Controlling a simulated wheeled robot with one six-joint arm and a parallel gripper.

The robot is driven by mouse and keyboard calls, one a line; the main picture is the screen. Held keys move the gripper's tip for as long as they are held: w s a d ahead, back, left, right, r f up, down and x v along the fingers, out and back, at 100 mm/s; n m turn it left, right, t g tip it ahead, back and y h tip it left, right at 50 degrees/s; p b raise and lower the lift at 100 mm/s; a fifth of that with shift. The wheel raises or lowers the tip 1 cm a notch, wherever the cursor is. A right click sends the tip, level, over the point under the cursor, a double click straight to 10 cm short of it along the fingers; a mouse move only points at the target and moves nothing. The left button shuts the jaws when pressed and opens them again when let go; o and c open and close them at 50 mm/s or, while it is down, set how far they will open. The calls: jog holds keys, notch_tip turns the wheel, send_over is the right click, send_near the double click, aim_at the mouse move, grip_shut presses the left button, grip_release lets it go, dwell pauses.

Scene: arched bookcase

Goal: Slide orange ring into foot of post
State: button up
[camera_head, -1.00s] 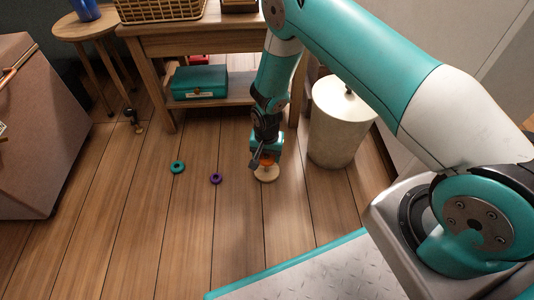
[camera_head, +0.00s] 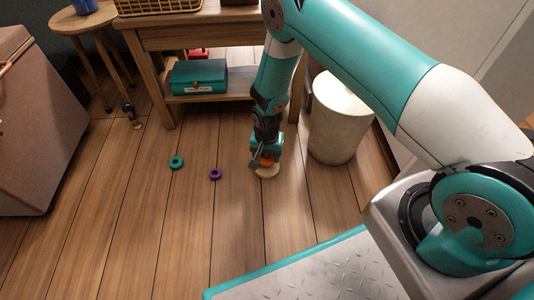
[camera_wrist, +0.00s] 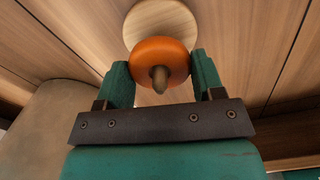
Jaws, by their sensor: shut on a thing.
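The orange ring (camera_wrist: 160,52) sits between the two fingers of my gripper (camera_wrist: 161,72) in the wrist view. The tip of the wooden post (camera_wrist: 160,79) shows through the ring's hole, so the ring is around the post. The post's pale round foot (camera_wrist: 158,18) shows beyond the ring. In the head view my gripper (camera_head: 265,160) is low over the foot (camera_head: 268,173), with the orange ring (camera_head: 267,162) partly hidden in it. The gap between ring and foot looks small; I cannot tell whether they touch.
A teal ring (camera_head: 176,163) and a purple ring (camera_head: 215,175) lie on the floor to the left. A pale bin (camera_head: 340,125) stands close on the right. A wooden table (camera_head: 190,38) with a teal box (camera_head: 198,77) on its lower shelf is behind. The floor in front is clear.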

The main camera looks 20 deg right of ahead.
jog(key=shift+f+b, duration=0.8)
jog(key=shift+f, duration=0.55)
jog(key=o, duration=1)
notch_tip(320, 180, up, 18)
jog(key=p, duration=1)
jog(key=shift+f, duration=0.25)
